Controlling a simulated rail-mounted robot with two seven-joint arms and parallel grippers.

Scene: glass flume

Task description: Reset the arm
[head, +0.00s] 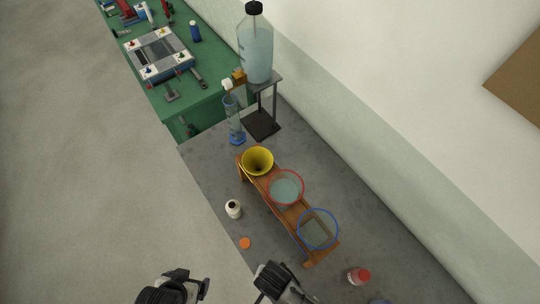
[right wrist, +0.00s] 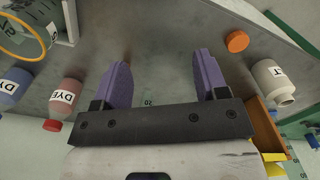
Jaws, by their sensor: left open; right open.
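My left gripper (head: 192,284) is at the bottom edge of the head view, left of the grey bench and over the pale floor. It is open, and I see nothing in it. My right gripper (right wrist: 162,80) shows in the right wrist view with its two purple fingers wide apart and nothing between them. Bare grey bench top lies beyond the fingers. Part of my right arm shows at the bottom middle of the head view, over the bench's front end; its fingers cannot be made out there.
A wooden rack (head: 308,256) holds a yellow funnel (head: 257,160) and red-rimmed and blue-rimmed vessels. A white bottle (head: 233,209), an orange cap (head: 245,243) and a red-capped bottle (head: 359,276) stand near. A large bottle (head: 256,50) sits on a stand behind. The floor left is clear.

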